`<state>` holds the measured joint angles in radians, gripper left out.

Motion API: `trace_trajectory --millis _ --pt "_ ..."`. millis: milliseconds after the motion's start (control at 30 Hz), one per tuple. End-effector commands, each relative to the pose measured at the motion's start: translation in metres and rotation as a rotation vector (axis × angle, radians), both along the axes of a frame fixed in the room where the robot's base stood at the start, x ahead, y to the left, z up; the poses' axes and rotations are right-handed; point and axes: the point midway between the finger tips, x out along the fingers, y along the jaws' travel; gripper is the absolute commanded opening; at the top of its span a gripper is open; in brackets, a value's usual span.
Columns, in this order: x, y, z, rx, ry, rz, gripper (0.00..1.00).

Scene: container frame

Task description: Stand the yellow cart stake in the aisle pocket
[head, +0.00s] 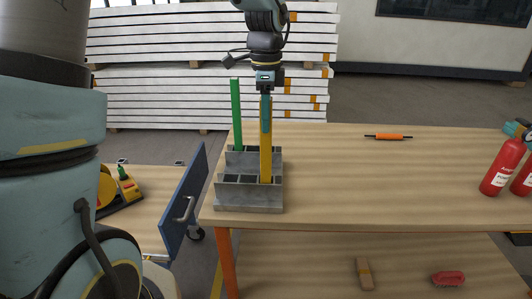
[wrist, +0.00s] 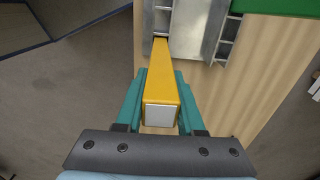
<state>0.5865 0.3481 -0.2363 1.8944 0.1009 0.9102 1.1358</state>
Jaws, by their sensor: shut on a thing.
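The yellow cart stake (head: 266,145) hangs upright below my gripper (head: 265,98), which is shut on its upper part. In the wrist view the teal fingers of my gripper (wrist: 161,88) press both sides of the stake (wrist: 157,65). A grey stepped pocket block (head: 248,204) stands at the table's left end; it also shows in the wrist view (wrist: 203,25). The stake's lower end is at the right part of the block's front row. I cannot tell whether it is inside a pocket or just above it.
A green stake (head: 236,115) stands upright in the block's back row, left of the yellow one. A blue panel (head: 184,205) stands left. The table's middle is clear.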

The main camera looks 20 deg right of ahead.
Motion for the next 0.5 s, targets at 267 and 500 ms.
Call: trace_trajectory --millis 267,500 --pt "-0.0001 0.0 0.0002 0.0 0.0 0.0 0.0" --pt "-0.0001 0.0 0.0002 0.0 0.0 0.0 0.0"
